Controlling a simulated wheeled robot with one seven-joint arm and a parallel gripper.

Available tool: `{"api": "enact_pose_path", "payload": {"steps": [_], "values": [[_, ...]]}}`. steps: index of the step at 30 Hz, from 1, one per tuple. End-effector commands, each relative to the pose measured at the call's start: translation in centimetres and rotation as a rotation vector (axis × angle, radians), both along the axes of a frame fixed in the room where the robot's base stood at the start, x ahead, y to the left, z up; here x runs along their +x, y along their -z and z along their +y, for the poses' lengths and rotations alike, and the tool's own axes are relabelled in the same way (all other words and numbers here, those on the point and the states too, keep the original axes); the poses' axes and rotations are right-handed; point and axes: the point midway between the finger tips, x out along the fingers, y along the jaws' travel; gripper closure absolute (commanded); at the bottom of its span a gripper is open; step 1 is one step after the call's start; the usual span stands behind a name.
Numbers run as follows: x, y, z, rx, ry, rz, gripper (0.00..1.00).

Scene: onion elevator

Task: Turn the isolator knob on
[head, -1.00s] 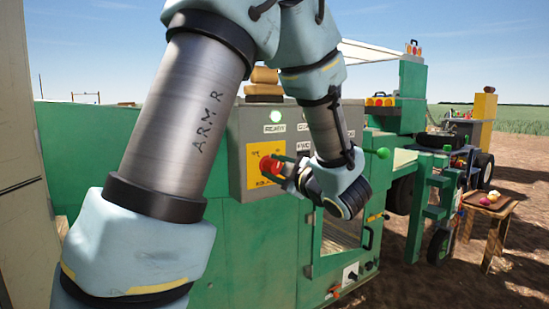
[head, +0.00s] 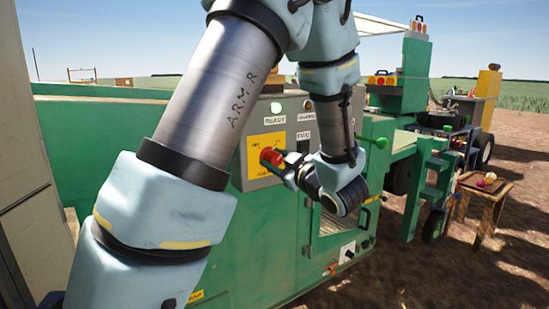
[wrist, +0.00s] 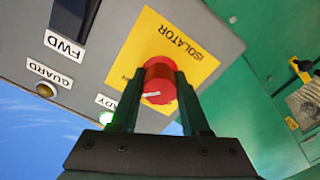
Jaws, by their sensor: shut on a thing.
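The red isolator knob (head: 270,156) sits on a yellow plate (head: 259,144) on the grey control panel (head: 283,107). In the wrist view the knob (wrist: 160,80) is a red cylinder with a white mark on its face, in front of the yellow plate (wrist: 150,42) lettered ISOLATOR. My gripper (wrist: 158,86) is shut on the knob, one dark green finger on each side. In the head view my gripper (head: 281,163) reaches the knob from the right. The white mark looks slanted in the wrist view, and I cannot tell whether the knob stands at on or off.
A lit green lamp (head: 276,107) marked READY is above the plate. The wrist view shows a black FWD switch (wrist: 73,15) and a GUARD lamp (wrist: 47,90) on the panel. The green machine body (head: 255,240) lies below. A small wooden table (head: 487,188) stands at the right.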

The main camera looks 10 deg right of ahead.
Motion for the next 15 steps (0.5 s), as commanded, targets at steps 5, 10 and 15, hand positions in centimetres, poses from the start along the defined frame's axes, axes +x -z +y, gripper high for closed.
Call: {"api": "enact_pose_path", "payload": {"steps": [5,10,15], "values": [[-0.05,0.15,0.00,0.003,0.001,0.003,1.00],[-0.05,0.15,0.00,0.003,0.000,0.004,0.49],[-0.03,0.09,-0.01,0.001,0.000,0.002,0.29]]}}
